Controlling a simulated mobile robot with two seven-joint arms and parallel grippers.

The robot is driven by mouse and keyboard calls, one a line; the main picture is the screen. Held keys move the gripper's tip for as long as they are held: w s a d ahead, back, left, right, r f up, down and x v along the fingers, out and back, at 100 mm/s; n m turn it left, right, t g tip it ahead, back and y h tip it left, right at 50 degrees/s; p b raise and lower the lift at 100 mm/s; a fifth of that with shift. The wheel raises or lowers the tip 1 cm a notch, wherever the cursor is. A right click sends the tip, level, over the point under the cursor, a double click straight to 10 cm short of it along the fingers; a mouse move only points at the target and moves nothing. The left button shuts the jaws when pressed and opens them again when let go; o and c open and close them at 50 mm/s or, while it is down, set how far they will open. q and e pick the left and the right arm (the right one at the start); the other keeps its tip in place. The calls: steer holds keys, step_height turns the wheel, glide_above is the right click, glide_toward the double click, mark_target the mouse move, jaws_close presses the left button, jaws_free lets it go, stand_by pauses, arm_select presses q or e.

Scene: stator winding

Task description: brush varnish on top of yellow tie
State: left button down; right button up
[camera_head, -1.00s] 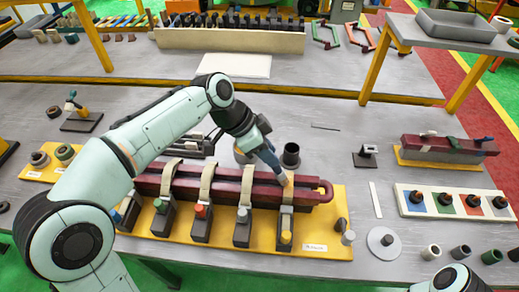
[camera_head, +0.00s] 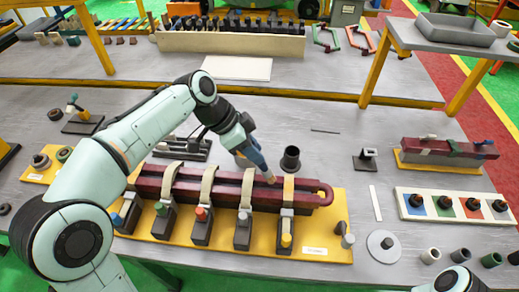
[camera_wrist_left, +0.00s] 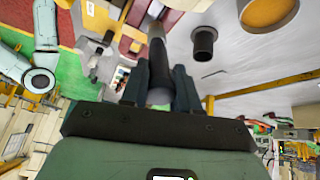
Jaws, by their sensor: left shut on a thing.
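My left gripper (camera_head: 252,155) is shut on a brush (camera_head: 269,178), whose tip points down and right at the dark red coil (camera_head: 225,190). The brush tip is just left of the rightmost strap, the yellow tie (camera_head: 288,192), which looks amber on top. I cannot tell whether the tip touches the coil. In the left wrist view the dark brush handle (camera_wrist_left: 157,65) stands between the two fingers. Several paler ties (camera_head: 248,188) cross the coil to the left.
The coil rests on dark posts on a yellow base (camera_head: 330,225). A dark cup (camera_head: 290,158) stands behind the coil, and it also shows in the left wrist view (camera_wrist_left: 204,42). A white board (camera_head: 452,206) with colored squares lies at the right. The table between is mostly clear.

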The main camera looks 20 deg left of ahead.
arm_select(q)
steer(key=shift+r+p, duration=0.95)
steer(key=shift+r, duration=0.55)
steer(key=shift+r+p, duration=1)
steer(key=shift+r, duration=0.6)
arm_select(e)
steer(key=w+r, duration=0.2)
steer(key=r, duration=0.1)
steer(key=w+r, duration=0.1)
steer(key=shift+r, duration=0.35)
steer(key=shift+s, duration=0.1)
